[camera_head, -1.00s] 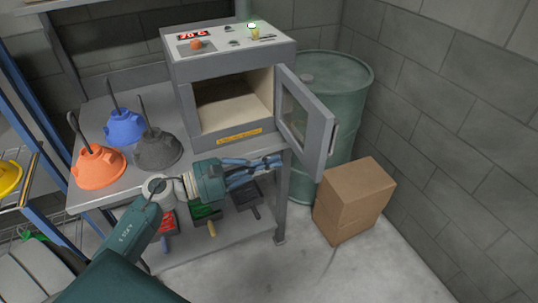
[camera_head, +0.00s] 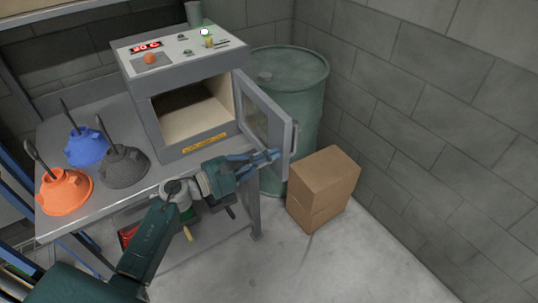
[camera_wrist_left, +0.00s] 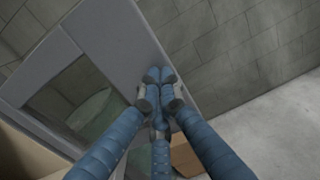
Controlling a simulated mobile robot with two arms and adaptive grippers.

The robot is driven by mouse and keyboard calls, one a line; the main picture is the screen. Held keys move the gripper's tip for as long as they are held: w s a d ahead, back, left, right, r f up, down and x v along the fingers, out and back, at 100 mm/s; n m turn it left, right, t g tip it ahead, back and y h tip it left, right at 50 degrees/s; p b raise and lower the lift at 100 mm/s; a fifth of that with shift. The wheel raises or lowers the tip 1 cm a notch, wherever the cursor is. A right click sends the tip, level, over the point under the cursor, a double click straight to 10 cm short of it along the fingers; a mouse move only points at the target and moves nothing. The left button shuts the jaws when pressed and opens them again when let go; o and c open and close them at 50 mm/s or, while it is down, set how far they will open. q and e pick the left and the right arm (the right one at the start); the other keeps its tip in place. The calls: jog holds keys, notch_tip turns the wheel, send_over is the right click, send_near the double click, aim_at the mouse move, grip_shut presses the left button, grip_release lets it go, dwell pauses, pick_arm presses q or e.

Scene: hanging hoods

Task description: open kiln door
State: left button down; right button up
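The grey kiln (camera_head: 172,153) stands on the metal table with its pale chamber exposed. Its door (camera_head: 281,126), a grey frame with a glass window, stands wide open, swung out to the right. My left gripper (camera_head: 277,154) is in front of the kiln, with its blue fingertips at the lower free part of the door's inner side. In the left wrist view, its fingertips (camera_wrist_left: 160,76) are together and empty against the grey door frame (camera_wrist_left: 115,42). Whether they touch it I cannot tell. The door handle is hidden. My right gripper is not in view.
A green drum (camera_head: 306,85) stands behind the door, and a cardboard box (camera_head: 325,185) is on the floor to the right. Orange (camera_head: 66,192), blue (camera_head: 87,147) and dark grey (camera_head: 122,168) hoods sit on the table (camera_head: 52,232). The floor at the front right is clear.

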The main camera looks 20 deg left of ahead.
aim_at(295, 147)
pick_arm(q)
jog(key=b+x, duration=0.3)
jog(key=x, duration=0.4)
jog(key=shift+d+f, duration=0.15)
jog(key=shift+d, duration=0.2)
jog(key=shift+w+d, duration=0.15)
jog(key=shift+w, duration=0.1)
jog(key=shift+s, duration=0.1)
